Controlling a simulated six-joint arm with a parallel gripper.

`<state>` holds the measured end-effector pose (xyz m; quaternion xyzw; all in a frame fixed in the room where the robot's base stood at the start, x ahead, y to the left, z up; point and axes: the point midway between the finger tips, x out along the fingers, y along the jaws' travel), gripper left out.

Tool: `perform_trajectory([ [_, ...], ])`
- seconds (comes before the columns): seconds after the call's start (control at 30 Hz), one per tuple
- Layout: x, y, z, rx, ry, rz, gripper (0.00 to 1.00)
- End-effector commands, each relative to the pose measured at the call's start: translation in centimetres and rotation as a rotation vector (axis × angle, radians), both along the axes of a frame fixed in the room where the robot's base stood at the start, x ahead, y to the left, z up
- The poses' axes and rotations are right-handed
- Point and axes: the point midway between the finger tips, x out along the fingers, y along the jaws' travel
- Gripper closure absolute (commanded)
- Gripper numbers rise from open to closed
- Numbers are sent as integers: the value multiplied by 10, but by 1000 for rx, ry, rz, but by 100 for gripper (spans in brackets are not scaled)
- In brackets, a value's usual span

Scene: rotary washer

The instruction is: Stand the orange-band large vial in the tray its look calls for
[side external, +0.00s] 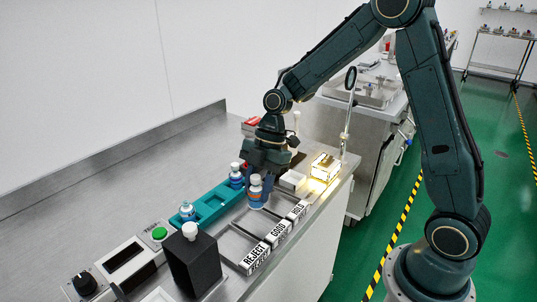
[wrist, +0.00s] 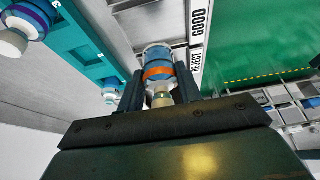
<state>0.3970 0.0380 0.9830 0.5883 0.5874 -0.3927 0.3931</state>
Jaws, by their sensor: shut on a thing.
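My gripper (side external: 262,168) is shut on the orange-band large vial (side external: 256,194), which has a white cap and a blue body. In the wrist view the vial (wrist: 158,66) sits between the two fingers, its orange band showing below blue. The vial looks upright over the row of shallow trays. The GOOD tray (side external: 254,223), REJECT tray (side external: 233,246) and HOLD tray (side external: 277,210) carry their labels on the front. The vial's base is near the back of the GOOD and HOLD trays; I cannot tell whether it touches anything.
A teal rack (side external: 212,207) behind the trays holds other vials (side external: 187,211). A black block (side external: 192,262) with a white top piece stands to the left, beside a panel with a green button (side external: 159,233). A lit box (side external: 324,166) and a magnifier stand (side external: 346,120) are at the right.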

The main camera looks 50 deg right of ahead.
Motion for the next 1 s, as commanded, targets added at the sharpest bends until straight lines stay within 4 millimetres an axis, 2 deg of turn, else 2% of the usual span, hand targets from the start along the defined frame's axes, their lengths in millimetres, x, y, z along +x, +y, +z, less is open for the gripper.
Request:
perform_trajectory([
  [0.13,0,0,-15,1,1,2,92],
  [0.47,0,0,-22,1,1,-1,92],
  [0.8,0,0,-57,1,2,1,92],
  [1.0,0,0,-61,0,0,0,92],
])
